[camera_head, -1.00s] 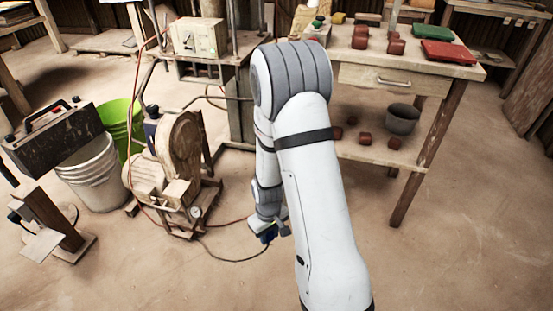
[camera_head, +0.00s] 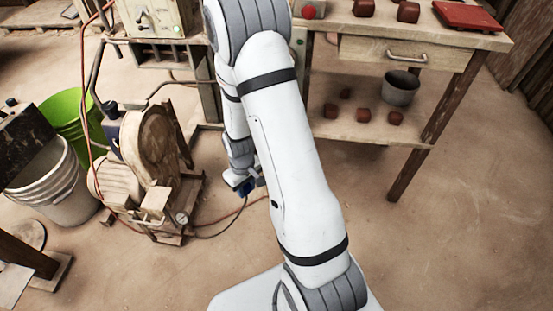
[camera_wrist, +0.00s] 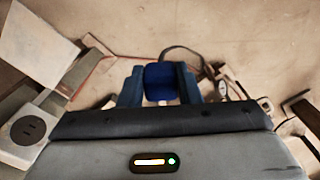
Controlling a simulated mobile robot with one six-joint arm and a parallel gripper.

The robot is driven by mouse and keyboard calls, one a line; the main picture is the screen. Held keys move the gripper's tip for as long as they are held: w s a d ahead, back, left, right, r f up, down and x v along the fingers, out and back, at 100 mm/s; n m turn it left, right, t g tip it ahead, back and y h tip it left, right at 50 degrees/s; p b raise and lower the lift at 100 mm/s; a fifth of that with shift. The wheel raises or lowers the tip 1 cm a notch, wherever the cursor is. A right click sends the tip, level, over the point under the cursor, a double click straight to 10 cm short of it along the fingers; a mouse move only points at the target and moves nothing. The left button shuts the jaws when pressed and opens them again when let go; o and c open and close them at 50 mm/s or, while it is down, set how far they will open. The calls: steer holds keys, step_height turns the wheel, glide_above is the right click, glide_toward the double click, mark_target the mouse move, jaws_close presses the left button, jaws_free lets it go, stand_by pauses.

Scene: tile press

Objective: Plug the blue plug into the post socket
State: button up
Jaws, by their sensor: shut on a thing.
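My gripper (camera_head: 243,185) hangs low over the floor, just right of the wooden machine, with my arm above it. In the wrist view my gripper (camera_wrist: 161,86) is shut on the blue plug (camera_wrist: 161,78), which sits between the two blue fingers. The plug also shows as a small blue patch in the head view (camera_head: 247,188). A dark cable runs from it. In the wrist view a pale box with a round, dark, slotted socket face (camera_wrist: 28,130) is at the lower left, apart from the plug. In the head view a wooden post (camera_head: 28,256) is cut by the left edge.
The wooden machine (camera_head: 150,145) with a gauge stands left of my gripper, with a red hose near it. A white bucket (camera_head: 55,190) and a green bin (camera_head: 68,125) are farther left. A workbench (camera_head: 440,40) stands at the right. Floor at the lower right is clear.

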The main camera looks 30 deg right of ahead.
steer(key=s+d+f+m+y, duration=0.3)
steer(key=s+f+y, duration=0.1)
steer(key=s+y, duration=0.1)
steer(key=w+d+r+m+t+y+b, duration=0.2)
steer(key=w+d+m+t+y, duration=0.5)
steer(key=w+d+t+y, duration=0.3)
steer(key=shift+w+d+r, duration=0.2)
steer(key=shift+w+d, duration=2.15)
steer(key=shift+w, duration=0.55)
steer(key=shift+d+b, duration=0.15)
steer(key=shift+b, duration=0.5)
